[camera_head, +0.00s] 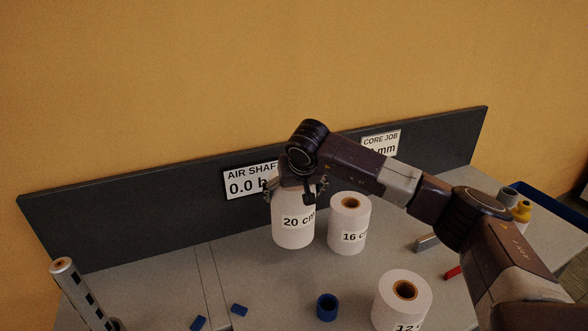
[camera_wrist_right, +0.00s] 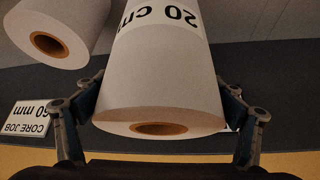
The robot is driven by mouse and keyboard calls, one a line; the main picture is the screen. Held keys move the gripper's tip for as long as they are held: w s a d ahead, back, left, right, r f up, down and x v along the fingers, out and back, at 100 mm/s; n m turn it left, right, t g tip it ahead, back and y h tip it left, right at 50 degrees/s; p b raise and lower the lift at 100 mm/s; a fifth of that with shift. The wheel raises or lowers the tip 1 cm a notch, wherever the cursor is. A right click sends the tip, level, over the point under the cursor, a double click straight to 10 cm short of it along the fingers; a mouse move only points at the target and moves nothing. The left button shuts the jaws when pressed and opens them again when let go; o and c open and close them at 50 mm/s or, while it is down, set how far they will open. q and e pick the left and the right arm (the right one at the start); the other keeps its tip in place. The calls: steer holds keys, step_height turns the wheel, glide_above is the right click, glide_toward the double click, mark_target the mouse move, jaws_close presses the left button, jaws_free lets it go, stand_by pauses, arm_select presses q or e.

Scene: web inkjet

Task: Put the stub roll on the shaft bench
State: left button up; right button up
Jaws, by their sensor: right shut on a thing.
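My right gripper (camera_head: 294,190) is shut on the white roll labelled 20 cm (camera_head: 293,232), gripping it from above near its top. The roll is upright; whether its bottom touches the table is unclear. In the right wrist view, the fingers of the gripper (camera_wrist_right: 158,95) press both sides of the 20 cm roll (camera_wrist_right: 160,75), and its brown core shows. A 16 cm roll (camera_head: 348,235) stands just right of it. A roll labelled 12 (camera_head: 390,308) stands nearer the front. None is labelled stub or shaft bench. My left gripper is out of view.
A slotted metal shaft (camera_head: 82,292) stands at the left front. A blue ring (camera_head: 327,307) and small blue pieces (camera_head: 239,310) lie on the grey table (camera_head: 270,280). A dark back panel (camera_head: 130,220) carries an AIR SHAFT sign (camera_head: 245,181) and a CORE JOB sign (camera_head: 380,142).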

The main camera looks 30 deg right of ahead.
step_height(320, 180, down, 8)
steer(key=p, duration=0.2)
steer(key=shift+w, duration=0.15)
stand_by(0.4)
steer(key=o, duration=1.9)
steer(key=shift+s+f, duration=0.2)
steer(key=shift+f, duration=0.05)
steer(key=shift+o, duration=0.2)
steer(key=shift+r, duration=0.1)
